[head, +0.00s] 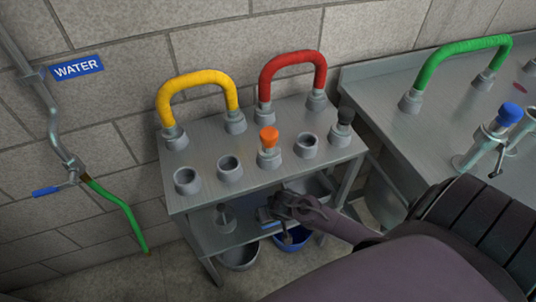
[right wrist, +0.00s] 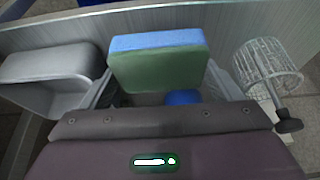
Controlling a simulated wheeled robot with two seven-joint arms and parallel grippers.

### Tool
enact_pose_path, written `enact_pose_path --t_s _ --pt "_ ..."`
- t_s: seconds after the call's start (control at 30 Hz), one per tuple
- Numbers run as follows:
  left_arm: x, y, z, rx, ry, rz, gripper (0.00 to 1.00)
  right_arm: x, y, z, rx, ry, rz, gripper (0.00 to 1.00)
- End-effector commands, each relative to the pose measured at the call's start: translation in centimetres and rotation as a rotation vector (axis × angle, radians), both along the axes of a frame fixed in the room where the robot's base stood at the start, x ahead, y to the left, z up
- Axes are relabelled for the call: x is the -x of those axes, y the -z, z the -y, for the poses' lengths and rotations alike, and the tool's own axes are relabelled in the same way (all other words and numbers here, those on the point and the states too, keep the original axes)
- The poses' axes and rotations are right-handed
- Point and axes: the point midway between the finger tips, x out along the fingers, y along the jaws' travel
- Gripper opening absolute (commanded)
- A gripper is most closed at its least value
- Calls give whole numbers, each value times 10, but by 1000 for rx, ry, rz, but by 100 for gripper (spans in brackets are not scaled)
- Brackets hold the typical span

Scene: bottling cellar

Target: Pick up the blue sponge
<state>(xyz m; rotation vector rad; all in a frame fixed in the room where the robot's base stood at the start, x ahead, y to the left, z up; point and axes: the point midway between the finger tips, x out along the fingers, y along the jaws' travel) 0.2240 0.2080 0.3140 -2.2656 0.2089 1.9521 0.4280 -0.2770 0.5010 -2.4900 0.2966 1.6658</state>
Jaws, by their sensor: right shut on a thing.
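The sponge (right wrist: 158,62) is a block with a blue layer and a green layer. In the right wrist view it stands between the two fingers of my right gripper (right wrist: 162,88), which is shut on it. In the head view my right gripper (head: 280,208) reaches in from the lower right over the cart's lower shelf. Only a small light-blue part of the sponge (head: 264,215) shows there, beside the fingers. Whether the sponge touches the shelf cannot be told. My left gripper is not in view.
The cart's top (head: 200,152) is close above my right gripper. A blue bucket (head: 296,242) and a grey bucket (head: 240,258) stand below. A steel counter (head: 400,130) is at right.

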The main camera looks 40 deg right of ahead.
Motion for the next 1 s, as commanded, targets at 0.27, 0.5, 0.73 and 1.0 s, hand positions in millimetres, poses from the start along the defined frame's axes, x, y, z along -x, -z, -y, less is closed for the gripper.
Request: enact_pose_path --t_s 0.27,0.5,0.73,1.0 --pt "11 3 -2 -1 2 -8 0 83 0 -20 -1 -4 -5 64" --pt "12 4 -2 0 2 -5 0 124 0 -30 -1 -1 -2 64" --pt "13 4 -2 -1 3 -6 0 135 0 -33 0 -1 1 64" --pt "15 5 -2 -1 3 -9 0 136 0 -33 0 -1 1 82"
